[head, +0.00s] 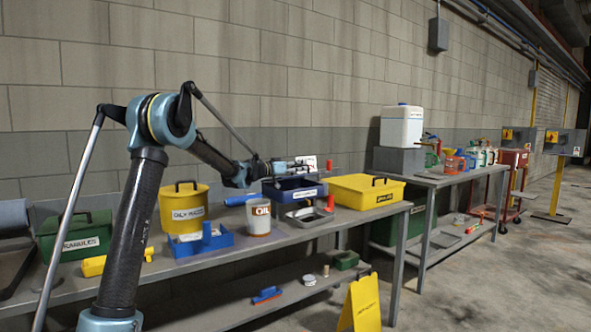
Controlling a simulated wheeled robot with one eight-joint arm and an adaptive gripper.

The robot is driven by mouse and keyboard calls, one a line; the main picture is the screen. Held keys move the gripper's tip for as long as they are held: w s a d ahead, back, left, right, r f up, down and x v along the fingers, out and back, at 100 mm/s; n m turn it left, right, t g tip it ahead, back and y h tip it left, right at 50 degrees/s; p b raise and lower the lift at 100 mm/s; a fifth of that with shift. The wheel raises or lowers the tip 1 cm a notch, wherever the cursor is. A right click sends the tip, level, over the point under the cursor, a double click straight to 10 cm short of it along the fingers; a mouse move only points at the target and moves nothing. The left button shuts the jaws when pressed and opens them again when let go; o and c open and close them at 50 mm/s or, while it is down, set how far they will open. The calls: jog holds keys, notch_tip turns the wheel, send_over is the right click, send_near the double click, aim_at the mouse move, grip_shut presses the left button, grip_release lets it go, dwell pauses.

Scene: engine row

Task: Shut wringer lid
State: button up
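The label that would name the wringer is too small to read, so I cannot tell for sure which container it is. A yellow box (352,194) with a black handle and a dark label stands at the right end of the bench. A dark blue box (283,193) with a white label stands left of it. A yellow round bucket (176,212) with a black-handled top stands further left. My gripper (304,166) is above the dark blue box, left of the yellow box. Its fingers are too small to tell open from shut. A white card-like shape shows behind it.
On the bench are a green box (75,239), a blue tray (203,242), an OIL tin (258,222) and a small grey tray (309,216). A yellow floor sign (361,303) stands in front. A second bench with a white container (401,128) is at right.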

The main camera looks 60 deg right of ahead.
jog(key=v, duration=1.1)
jog(key=shift+a, duration=0.35)
jog(key=shift+w, duration=0.1)
jog(key=shift+w+d+r, duration=0.1)
jog(key=shift+d+r, duration=0.05)
grip_shut()
jog(key=w+d+r+n+y, duration=0.1)
jog(key=w+d+r+y, duration=0.15)
jog(key=r, duration=0.55)
jog(key=shift+n+y, duration=0.25)
jog(key=shift+n, duration=0.15)
jog(key=x, duration=0.6)
jog(key=f+x, duration=0.1)
jog(key=x, duration=0.2)
jog(key=shift+s+a, duration=0.15)
jog(key=shift+s, duration=0.15)
jog(key=shift+s+a+f, duration=0.15)
jog(key=shift+s+f, duration=0.15)
jog(key=shift+f, duration=0.45)
